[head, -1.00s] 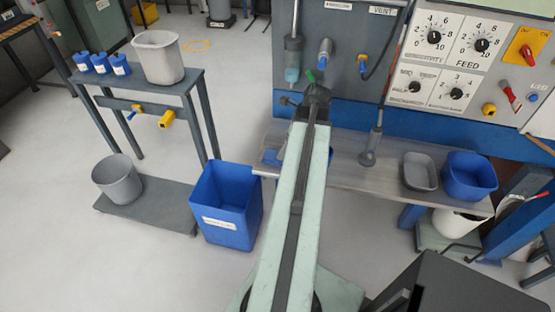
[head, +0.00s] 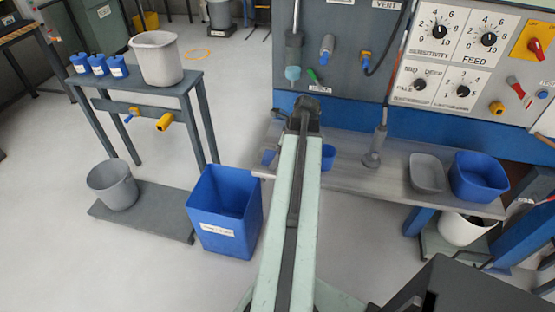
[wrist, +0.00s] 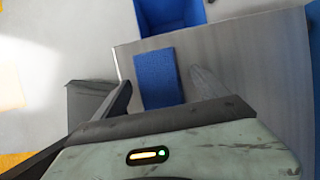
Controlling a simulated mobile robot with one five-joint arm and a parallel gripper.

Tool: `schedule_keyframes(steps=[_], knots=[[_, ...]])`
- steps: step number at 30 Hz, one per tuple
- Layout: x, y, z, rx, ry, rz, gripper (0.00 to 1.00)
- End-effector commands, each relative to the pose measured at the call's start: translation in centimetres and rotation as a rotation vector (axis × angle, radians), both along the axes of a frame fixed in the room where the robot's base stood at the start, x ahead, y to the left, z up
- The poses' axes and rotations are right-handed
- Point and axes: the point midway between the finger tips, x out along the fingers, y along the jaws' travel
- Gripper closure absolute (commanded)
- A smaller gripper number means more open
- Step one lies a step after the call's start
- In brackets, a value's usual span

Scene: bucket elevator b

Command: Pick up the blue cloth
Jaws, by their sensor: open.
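The blue cloth (wrist: 157,79) lies flat on the grey metal bench top, a dark blue rectangle in the wrist view. My gripper (wrist: 160,92) is open and empty. Its dark left finger reaches in left of the cloth, apart from it. A blurred grey shape right of the cloth may be the other finger or a shadow; I cannot tell. In the head view my arm hides the jaws.
The grey bench (head: 345,178) runs below a control panel (head: 445,60). A small blue cup (head: 328,157) stands right of my arm. A grey tray (head: 427,172) and blue tub (head: 478,177) sit farther right. A blue bin (head: 225,210) stands on the floor left of the bench.

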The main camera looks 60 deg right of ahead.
Motion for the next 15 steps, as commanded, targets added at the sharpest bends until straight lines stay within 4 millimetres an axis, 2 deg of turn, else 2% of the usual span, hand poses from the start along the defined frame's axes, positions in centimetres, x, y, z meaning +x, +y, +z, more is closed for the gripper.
schedule_keyframes(steps=[15], knots=[[-0.04, -0.02, -0.45, 0.0, 0.0, -0.001, 0.16]])
